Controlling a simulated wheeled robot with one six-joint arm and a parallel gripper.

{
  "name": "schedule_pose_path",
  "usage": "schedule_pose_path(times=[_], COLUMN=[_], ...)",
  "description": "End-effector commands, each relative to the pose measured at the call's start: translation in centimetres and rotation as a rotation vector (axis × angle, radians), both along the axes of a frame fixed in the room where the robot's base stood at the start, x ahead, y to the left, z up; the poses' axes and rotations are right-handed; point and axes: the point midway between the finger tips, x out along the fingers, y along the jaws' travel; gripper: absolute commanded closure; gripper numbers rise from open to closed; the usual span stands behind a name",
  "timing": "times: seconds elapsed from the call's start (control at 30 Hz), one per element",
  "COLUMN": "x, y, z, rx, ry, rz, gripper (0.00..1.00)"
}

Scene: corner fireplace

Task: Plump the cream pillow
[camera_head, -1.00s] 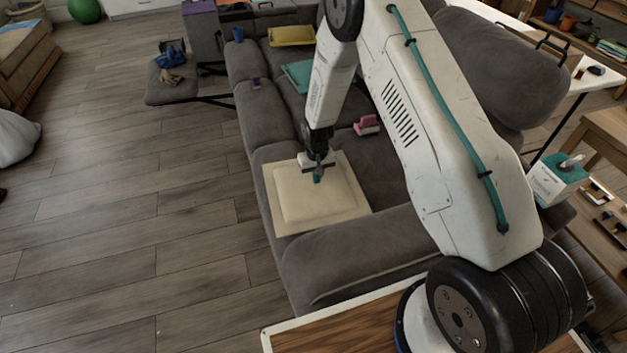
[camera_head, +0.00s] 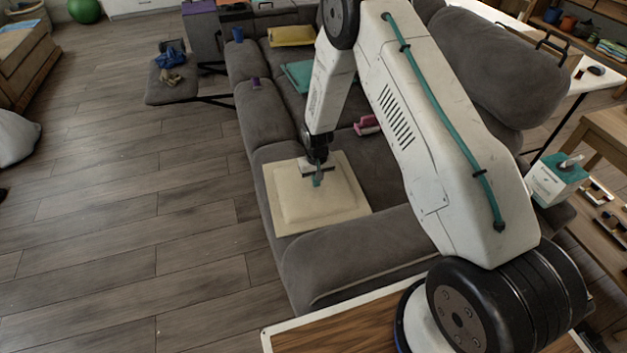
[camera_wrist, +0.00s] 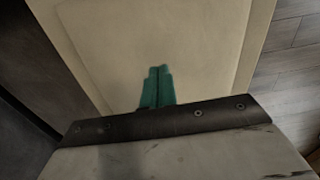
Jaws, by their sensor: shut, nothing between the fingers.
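The cream pillow (camera_head: 318,206) lies flat on the near seat of the grey sofa in the head view. It is square with a raised middle and a flat border. My gripper (camera_head: 317,180) is over the pillow's far half, with its teal fingers shut, empty and pointing down. In the wrist view the pillow (camera_wrist: 200,50) fills most of the picture behind the closed teal fingertips (camera_wrist: 157,72). I cannot tell whether the fingertips touch the pillow.
The grey sofa (camera_head: 345,250) has a raised armrest at its near end. A pink brush-like object (camera_head: 367,125), a teal cushion (camera_head: 298,75) and a yellow cushion (camera_head: 291,36) lie farther along it. Wooden floor to the left is clear. A tissue box (camera_head: 556,180) stands at right.

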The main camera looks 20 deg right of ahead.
Motion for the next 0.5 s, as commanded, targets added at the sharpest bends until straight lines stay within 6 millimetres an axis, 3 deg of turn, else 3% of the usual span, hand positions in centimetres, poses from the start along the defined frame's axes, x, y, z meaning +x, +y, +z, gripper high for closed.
schedule_pose_path(times=[0.17,0.5], x=[0.0,1.2], y=[0.0,-0.1], z=[-0.8,0.1], rx=[0.0,0.0], ry=[0.0,-0.002], rz=[0.0,0.0], gripper=[1.0,1.0])
